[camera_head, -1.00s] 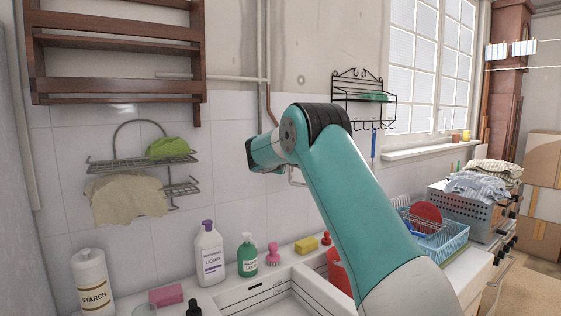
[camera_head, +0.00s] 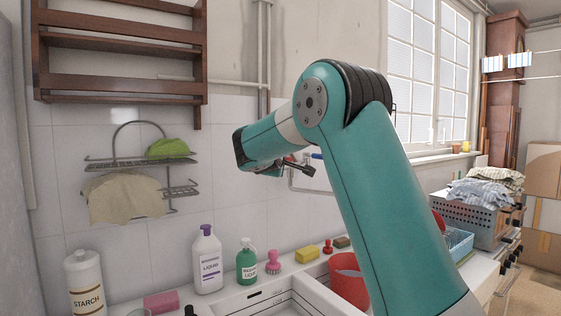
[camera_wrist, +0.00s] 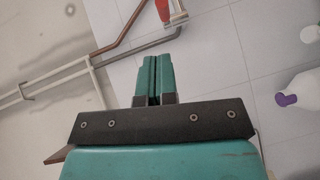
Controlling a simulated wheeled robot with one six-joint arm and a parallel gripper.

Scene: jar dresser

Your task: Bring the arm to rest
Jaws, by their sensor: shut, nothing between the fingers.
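My arm, teal with a dark elbow joint, rises through the right half of the head view and bends over to the left.
A sink (camera_head: 262,303) lies below. A white liquid bottle (camera_head: 207,262), a green bottle (camera_head: 247,262) and a starch bottle (camera_head: 84,282) stand behind and left of it. A wire rack (camera_head: 140,160) hangs left. A red cup (camera_head: 345,280) and blue basket (camera_head: 459,242) are right.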

